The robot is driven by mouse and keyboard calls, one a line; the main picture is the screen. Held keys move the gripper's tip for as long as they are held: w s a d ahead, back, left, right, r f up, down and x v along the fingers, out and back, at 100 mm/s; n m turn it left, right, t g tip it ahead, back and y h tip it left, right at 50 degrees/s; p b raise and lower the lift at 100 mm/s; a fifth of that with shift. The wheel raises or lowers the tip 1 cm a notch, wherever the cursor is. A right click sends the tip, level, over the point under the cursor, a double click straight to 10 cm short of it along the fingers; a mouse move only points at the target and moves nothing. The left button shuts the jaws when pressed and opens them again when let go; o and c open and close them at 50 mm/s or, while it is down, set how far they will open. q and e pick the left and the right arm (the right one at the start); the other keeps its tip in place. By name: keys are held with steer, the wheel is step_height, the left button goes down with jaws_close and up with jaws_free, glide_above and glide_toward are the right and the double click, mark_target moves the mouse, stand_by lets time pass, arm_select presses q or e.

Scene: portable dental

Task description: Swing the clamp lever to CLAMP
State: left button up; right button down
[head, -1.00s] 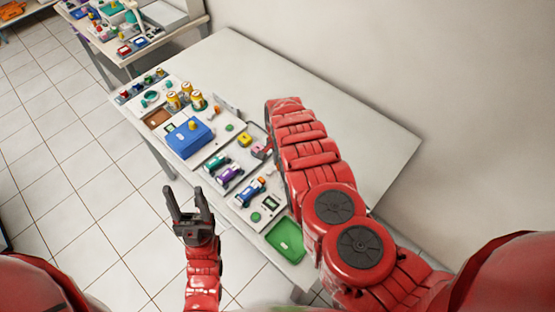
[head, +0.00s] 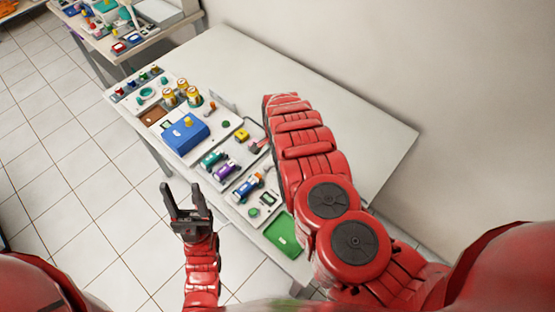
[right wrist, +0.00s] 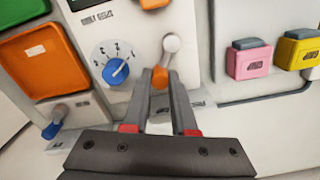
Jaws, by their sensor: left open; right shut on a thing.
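In the right wrist view my right gripper (right wrist: 162,82) is shut around an orange part of what looks like the clamp lever. A pale grey round knob (right wrist: 171,42) shows just beyond the fingertips. The lever's lettering is too small or hidden to read, so I cannot tell which position it is at. In the head view my right arm hides this gripper and the lever. My left gripper (head: 187,205) is open and empty, off the table's near left edge, above the floor.
The right wrist view shows a blue dial (right wrist: 116,70), an orange tray (right wrist: 38,60), a pink block (right wrist: 248,60) and a yellow block (right wrist: 298,50). In the head view, a blue box (head: 178,136), several cans and a green tray (head: 283,235) crowd the table; its back right is bare.

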steer(key=c, duration=0.7)
jaws_free()
step_height(320, 180, up, 9)
steer(key=shift+a+f+b, duration=0.1)
steer(key=shift+b, duration=0.8)
step_height(320, 180, up, 8)
steer(key=p, duration=0.5)
steer(key=shift+r, duration=0.25)
